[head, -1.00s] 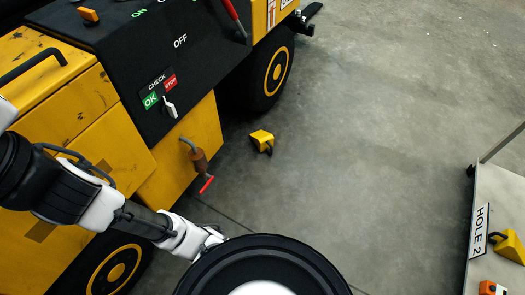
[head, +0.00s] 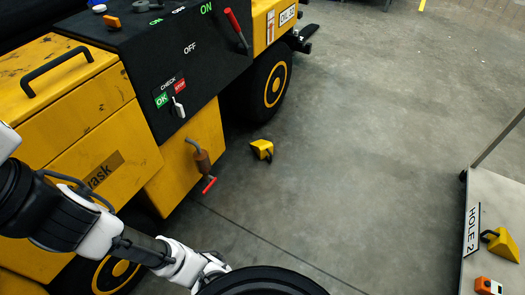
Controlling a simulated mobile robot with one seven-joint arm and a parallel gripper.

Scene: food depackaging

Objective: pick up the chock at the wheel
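A yellow chock (head: 261,149) with a dark handle lies on the grey floor, a little in front of the vehicle's far wheel (head: 271,84) and apart from it. A second yellow chock (head: 502,244) sits on a grey cart at the right, by a "HOLE 2" label. My gripper (head: 214,268) is at the bottom, partly cut by my dark round base part. It is well short of the floor chock and touches neither chock. Its fingers are too small and hidden to tell open from shut.
The yellow vehicle (head: 92,160) fills the left, with a black control panel (head: 190,65) and a red-handled crank (head: 204,166) sticking out low. The grey cart (head: 480,275) stands at the right.

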